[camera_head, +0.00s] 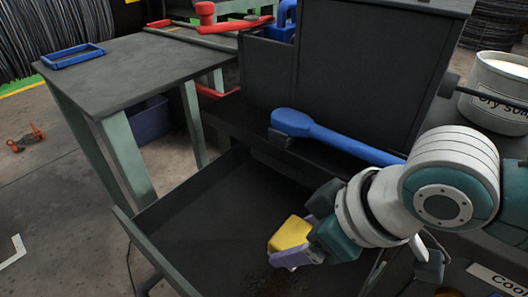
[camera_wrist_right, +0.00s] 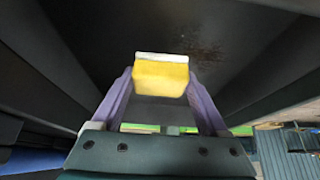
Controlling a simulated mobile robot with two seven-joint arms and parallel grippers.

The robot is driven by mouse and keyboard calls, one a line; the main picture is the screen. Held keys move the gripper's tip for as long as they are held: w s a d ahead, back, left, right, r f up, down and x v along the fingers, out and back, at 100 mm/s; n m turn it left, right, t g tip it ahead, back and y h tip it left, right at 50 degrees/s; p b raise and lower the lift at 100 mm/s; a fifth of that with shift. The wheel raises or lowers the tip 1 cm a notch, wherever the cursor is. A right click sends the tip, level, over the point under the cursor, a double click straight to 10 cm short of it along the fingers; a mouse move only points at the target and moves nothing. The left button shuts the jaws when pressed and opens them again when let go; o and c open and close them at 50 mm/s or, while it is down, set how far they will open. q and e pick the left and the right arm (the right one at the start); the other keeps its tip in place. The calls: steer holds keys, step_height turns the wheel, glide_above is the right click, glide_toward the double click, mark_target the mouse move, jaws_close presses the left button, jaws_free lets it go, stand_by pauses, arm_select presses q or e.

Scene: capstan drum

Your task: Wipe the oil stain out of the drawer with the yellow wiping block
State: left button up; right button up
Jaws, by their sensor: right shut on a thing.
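The yellow wiping block (camera_head: 290,233) is held between the purple fingers of my right gripper (camera_head: 300,240), over the open dark drawer (camera_head: 190,215). In the right wrist view the block (camera_wrist_right: 161,75) sits between both fingers, with a pale strip along its far edge. The oil stain (camera_head: 262,282) shows as faint brown specks on the drawer floor, just below the block in the head view. In the right wrist view the stain (camera_wrist_right: 205,52) lies beyond the block, to the right. Whether the block touches the floor is unclear. My left gripper is out of view.
The drawer walls stand close around my right gripper. A blue long-handled tool (camera_head: 335,137) lies above the drawer at the back. A grey table (camera_head: 130,75) with a blue tray (camera_head: 72,56) is at the left. A white labelled bucket (camera_head: 495,95) stands at the right.

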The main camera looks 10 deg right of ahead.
steer(key=shift+f+b, duration=0.55)
steer(key=shift+f, duration=0.4)
